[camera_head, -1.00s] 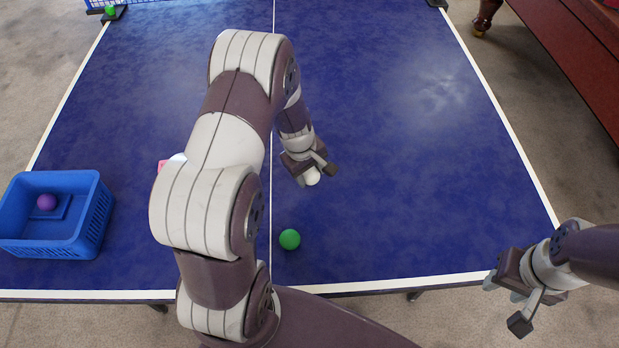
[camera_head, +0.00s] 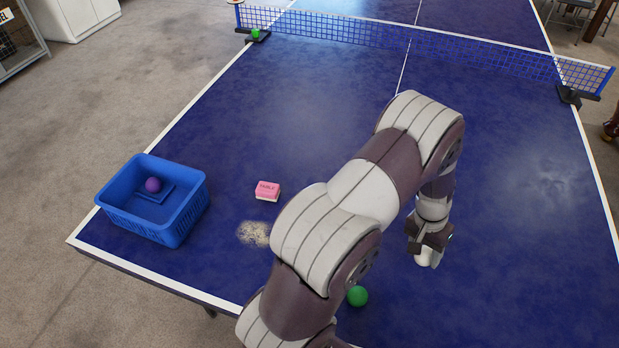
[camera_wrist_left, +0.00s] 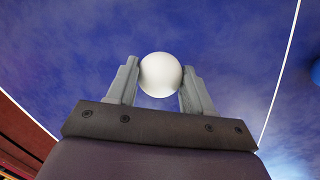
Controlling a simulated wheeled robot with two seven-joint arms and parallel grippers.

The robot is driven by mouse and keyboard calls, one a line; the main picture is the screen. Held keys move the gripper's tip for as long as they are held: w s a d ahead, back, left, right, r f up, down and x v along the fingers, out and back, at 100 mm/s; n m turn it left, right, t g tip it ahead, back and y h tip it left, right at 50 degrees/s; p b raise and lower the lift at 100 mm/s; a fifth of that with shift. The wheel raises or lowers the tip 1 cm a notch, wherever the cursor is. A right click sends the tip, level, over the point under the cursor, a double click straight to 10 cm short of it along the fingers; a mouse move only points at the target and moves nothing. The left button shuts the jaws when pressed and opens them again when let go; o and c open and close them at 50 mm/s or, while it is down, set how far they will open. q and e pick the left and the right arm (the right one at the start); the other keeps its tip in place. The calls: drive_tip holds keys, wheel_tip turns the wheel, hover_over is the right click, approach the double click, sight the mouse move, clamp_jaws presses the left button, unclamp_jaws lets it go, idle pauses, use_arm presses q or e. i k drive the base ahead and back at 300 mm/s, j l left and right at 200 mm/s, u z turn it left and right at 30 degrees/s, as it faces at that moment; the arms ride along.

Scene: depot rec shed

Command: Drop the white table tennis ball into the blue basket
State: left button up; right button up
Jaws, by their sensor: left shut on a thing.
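The white table tennis ball (camera_wrist_left: 161,74) is between the two grey fingers of my left gripper (camera_wrist_left: 160,85) in the left wrist view, with a finger on each side. In the head view my left gripper (camera_head: 427,252) points down over the blue table, right of the green ball, and the white ball partly shows at its tips. The blue basket (camera_head: 140,226) stands on the table's near left corner, well to the left of my gripper. A purple ball (camera_head: 153,185) lies inside it. My right gripper is out of view.
A pink and white block (camera_head: 267,191) and a pale smudge (camera_head: 254,234) lie between basket and arm. A green ball (camera_head: 357,296) lies near my arm. The net (camera_head: 400,39) crosses the table behind, with another green ball (camera_head: 256,33) at its left post.

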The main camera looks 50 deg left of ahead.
sight(157, 214)
drive_tip(key=u, duration=2.45)
